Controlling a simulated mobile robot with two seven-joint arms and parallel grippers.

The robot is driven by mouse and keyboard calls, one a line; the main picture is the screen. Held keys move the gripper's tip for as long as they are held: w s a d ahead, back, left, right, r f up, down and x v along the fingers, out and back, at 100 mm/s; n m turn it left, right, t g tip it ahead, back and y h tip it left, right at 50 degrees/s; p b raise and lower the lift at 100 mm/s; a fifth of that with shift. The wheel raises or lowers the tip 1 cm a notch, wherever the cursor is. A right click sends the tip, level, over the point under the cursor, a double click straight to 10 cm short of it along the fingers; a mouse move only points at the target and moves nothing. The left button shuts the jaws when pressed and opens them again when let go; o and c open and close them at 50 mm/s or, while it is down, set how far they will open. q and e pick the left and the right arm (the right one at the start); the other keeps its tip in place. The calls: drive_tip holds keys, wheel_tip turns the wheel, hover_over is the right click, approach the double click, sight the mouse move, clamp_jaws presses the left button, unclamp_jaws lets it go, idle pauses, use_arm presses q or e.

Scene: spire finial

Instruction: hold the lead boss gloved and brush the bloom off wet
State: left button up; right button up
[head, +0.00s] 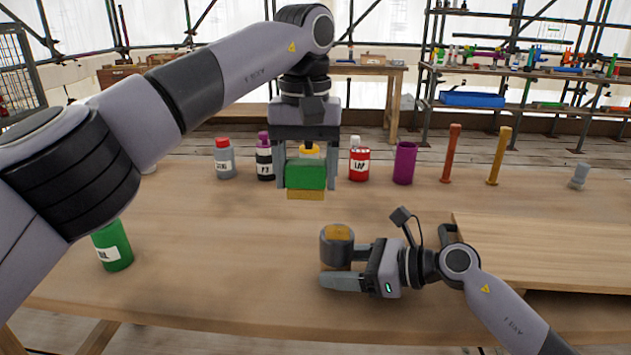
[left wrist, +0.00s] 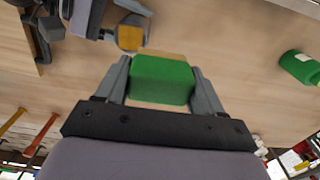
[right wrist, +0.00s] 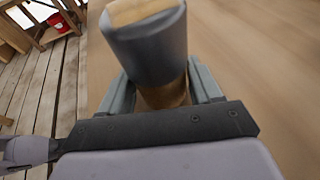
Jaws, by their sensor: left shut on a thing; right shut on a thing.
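The lead boss (head: 325,248) is a dark grey cylinder with a tan patch on top and a brown lower part. My right gripper (head: 341,268) is shut on its lower part, low over the table; the right wrist view shows the grey body (right wrist: 150,50) above the fingers. A green block with a yellowish underside, seemingly the brush (head: 306,174), is held in my left gripper (head: 306,184). It hangs above and behind the boss, with a gap between them. The left wrist view shows the brush (left wrist: 162,80) between the fingers and the boss (left wrist: 130,38) beyond it, apart.
Along the back of the table (head: 200,270) stand a grey bottle (head: 224,160), a dark bottle (head: 264,160), a red can (head: 359,164), a purple cup (head: 404,163) and two upright rods. A green bottle (head: 113,246) stands at left. A raised board (head: 550,250) lies at right.

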use_arm(q)
drive_tip(key=shift+r, duration=0.1)
idle(0.3)
use_arm(e)
drive_tip(key=o, duration=0.9)
drive_tip(key=shift+d, duration=0.1)
